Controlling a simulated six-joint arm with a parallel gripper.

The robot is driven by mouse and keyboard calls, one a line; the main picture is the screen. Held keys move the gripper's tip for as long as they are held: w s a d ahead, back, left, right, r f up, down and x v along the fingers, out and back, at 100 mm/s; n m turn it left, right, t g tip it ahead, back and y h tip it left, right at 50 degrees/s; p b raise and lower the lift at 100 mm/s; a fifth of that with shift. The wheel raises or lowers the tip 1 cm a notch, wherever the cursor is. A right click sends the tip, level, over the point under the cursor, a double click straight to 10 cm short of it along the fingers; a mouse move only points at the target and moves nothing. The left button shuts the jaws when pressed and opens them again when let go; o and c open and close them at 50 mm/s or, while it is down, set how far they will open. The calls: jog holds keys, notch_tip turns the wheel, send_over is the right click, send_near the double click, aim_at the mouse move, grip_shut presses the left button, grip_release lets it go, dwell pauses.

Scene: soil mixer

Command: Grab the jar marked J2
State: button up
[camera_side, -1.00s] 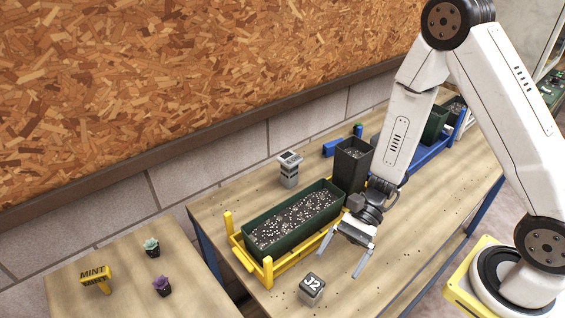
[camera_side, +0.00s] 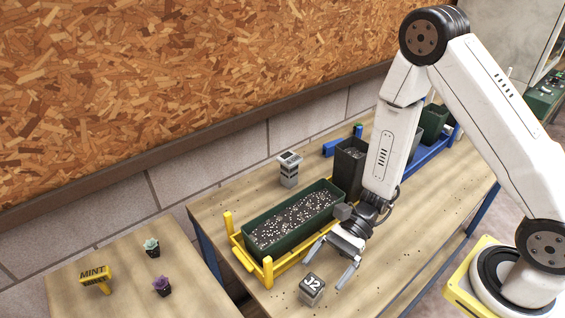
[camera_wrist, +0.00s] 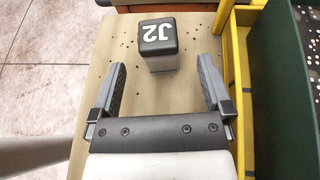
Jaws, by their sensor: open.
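The jar marked J2 (camera_side: 312,289) stands upright on the wooden table near its front edge. It has a dark lid with white J2 lettering and a grey body. In the wrist view the J2 jar (camera_wrist: 158,44) is beyond my fingertips, roughly centred between them. My gripper (camera_side: 328,266) is open and empty, above and just behind the jar in the side view. In the wrist view my gripper (camera_wrist: 162,75) shows both fingers spread wide, apart from the jar.
A yellow rack (camera_side: 268,270) holding a green soil planter (camera_side: 294,222) stands close beside the jar. A second grey jar (camera_side: 289,170) stands behind the planter. A dark tall pot (camera_side: 349,165) is at the back. The tabletop (camera_side: 415,222) to the right is mostly clear.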

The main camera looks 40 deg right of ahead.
aim_at(318, 279)
jog(key=shift+x, duration=2.6)
grip_shut()
jog(key=shift+r, duration=0.15)
jog(key=shift+r, duration=4.8)
